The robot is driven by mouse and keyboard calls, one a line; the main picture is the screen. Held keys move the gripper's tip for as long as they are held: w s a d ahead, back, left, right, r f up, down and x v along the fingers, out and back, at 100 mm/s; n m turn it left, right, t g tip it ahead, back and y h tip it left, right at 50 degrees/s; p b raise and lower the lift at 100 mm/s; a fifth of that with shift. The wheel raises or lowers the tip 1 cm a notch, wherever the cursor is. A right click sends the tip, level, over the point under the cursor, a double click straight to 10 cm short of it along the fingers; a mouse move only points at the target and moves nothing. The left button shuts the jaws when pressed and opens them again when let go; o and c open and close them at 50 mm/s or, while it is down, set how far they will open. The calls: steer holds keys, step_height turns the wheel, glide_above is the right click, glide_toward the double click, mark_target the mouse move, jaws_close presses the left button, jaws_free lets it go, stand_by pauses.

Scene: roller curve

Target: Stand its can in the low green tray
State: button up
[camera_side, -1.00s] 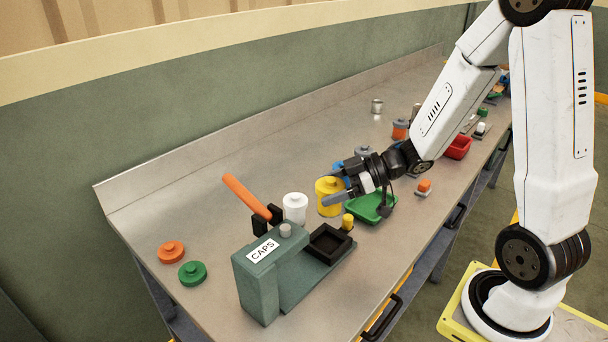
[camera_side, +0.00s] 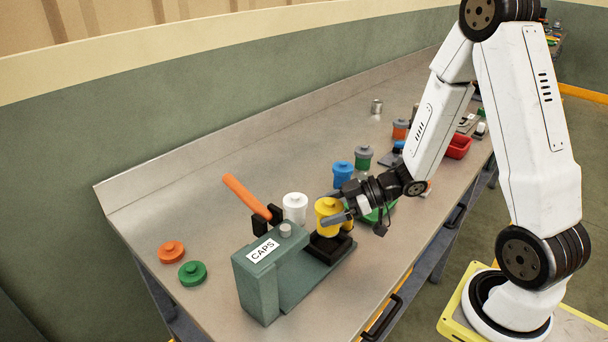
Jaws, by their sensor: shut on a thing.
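My gripper (camera_side: 336,208) is shut on a yellow can (camera_side: 328,222) with a yellow top. The can is upright, over the black square holder (camera_side: 344,247) of the grey-green caps press (camera_side: 262,272). I cannot tell whether its base rests in the holder or hangs just above it. The low green tray (camera_side: 388,213) lies behind and to the right of the can. My gripper and wrist hide much of the tray, so what is in it cannot be told.
The press has an orange lever (camera_side: 246,196). A white can (camera_side: 295,207) stands close to the left of my gripper, and a blue can (camera_side: 343,174) behind it. An orange cap (camera_side: 171,252) and a green cap (camera_side: 192,273) lie at left. A red tray (camera_side: 458,147) is farther right.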

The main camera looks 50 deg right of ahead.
steer(key=shift+f, duration=0.25)
steer(key=shift+f, duration=1.85)
steer(key=shift+f, duration=0.15)
steer(key=o, duration=1.1)
steer(key=shift+d, duration=0.1)
steer(key=v, duration=0.7)
steer(key=shift+s+d, duration=0.25)
steer(key=shift+s, duration=0.05)
